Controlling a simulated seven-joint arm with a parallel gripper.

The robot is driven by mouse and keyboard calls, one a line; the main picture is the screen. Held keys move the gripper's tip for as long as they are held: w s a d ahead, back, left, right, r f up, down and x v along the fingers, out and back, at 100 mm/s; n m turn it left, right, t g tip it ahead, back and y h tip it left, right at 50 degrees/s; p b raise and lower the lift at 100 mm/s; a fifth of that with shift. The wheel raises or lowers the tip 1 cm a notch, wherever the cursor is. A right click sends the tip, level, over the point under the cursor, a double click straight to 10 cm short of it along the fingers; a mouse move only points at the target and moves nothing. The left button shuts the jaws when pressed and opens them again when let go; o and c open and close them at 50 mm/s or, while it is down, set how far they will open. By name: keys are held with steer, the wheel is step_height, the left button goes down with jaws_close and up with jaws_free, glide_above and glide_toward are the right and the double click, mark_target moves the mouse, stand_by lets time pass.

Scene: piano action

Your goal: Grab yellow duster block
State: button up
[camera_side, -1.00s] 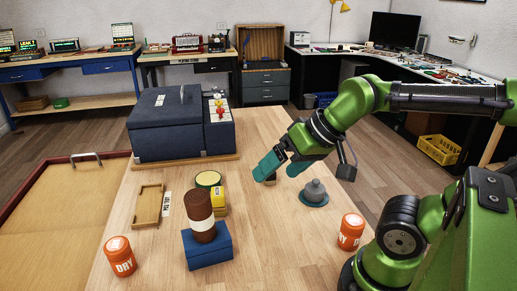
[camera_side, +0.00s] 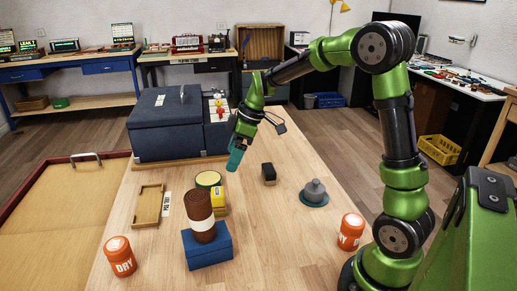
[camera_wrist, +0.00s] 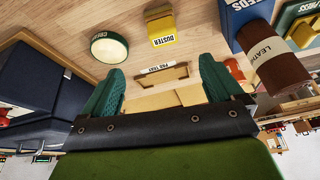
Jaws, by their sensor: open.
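The yellow duster block (camera_side: 218,198) stands on the light wood table, behind the brown roll, which partly covers it in the side view. In the wrist view it shows as a yellow block labelled DUSTER (camera_wrist: 162,38) near the top centre, beyond my fingertips. My gripper (camera_side: 235,160) hangs in the air, above and behind the block in the side view, fingers pointing down. In the wrist view its two teal fingers (camera_wrist: 162,75) are spread wide with nothing between them. The block is apart from both fingers.
A round green-lidded tin (camera_side: 208,180) is close beside the duster block. A brown roll (camera_side: 199,210) rests on a blue box (camera_side: 208,246). A wooden tray (camera_side: 148,206) lies left; a dark small block (camera_side: 269,174) and grey lidded pot (camera_side: 314,192) lie right. The large navy case (camera_side: 165,130) stands behind.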

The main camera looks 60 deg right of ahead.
mark_target(219, 190)
steer(key=shift+n, duration=0.6)
steer(key=x, duration=1.1)
steer(key=shift+a+f, duration=0.25)
steer(key=shift+f, duration=0.05)
steer(key=shift+s+x, duration=0.15)
steer(key=shift+x, duration=1.15)
steer(key=shift+s+x, duration=0.1)
steer(key=shift+x, duration=1.25)
steer(key=c, duration=1.1)
steer(key=shift+c, duration=0.4)
steer(key=shift+r, duration=0.1)
